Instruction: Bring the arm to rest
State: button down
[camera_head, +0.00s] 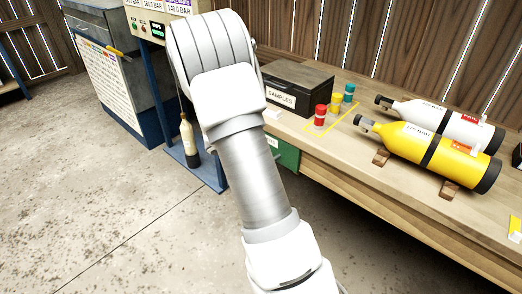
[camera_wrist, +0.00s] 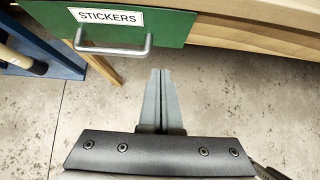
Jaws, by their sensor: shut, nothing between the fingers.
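My arm crosses the middle of the head view, in front of the bench and the compressor cabinet. My gripper does not show in the head view. In the wrist view my gripper (camera_wrist: 160,72) is shut and empty, its fingers together over bare floor. The fingers are below and to the right of the metal handle of a green drawer (camera_wrist: 180,18) labelled STICKERS, and apart from it in the picture.
The workbench (camera_head: 400,200) holds a SAMPLES box (camera_head: 300,85), small red, yellow and teal containers, a yellow cylinder (camera_head: 425,152) and a white cylinder (camera_head: 450,118). A blue cabinet (camera_head: 110,70) and a small bottle (camera_head: 188,140) stand left. The floor (camera_head: 80,210) at front left is clear.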

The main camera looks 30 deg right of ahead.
jog(key=shift+a+r, duration=0.15)
jog(key=shift+r, duration=0.1)
jog(key=s+a+r+m+y, duration=0.1)
jog(key=s+a+r+m, duration=0.4)
jog(key=r, duration=0.3)
jog(key=s+a+r+m+y, duration=0.2)
jog(key=s+a+r+m, duration=0.15)
jog(key=r+m, duration=0.3)
jog(key=s+a+r+m+t+y, duration=0.25)
jog(key=s+a+r+m, duration=0.2)
jog(key=s+a, duration=0.3)
jog(key=s+a+r+m+t+y, duration=0.1)
jog(key=s+a+r+m+y, duration=0.3)
jog(key=s+a, duration=0.35)
notch_tip(320, 180, up, 15)
jog(key=s+m+p, duration=0.1)
jog(key=p, duration=1.4)
jog(key=shift+s+a+h, duration=0.15)
jog(key=shift+a+h, duration=0.05)
jog(key=shift+h, duration=0.25)
jog(key=shift+f, duration=0.1)
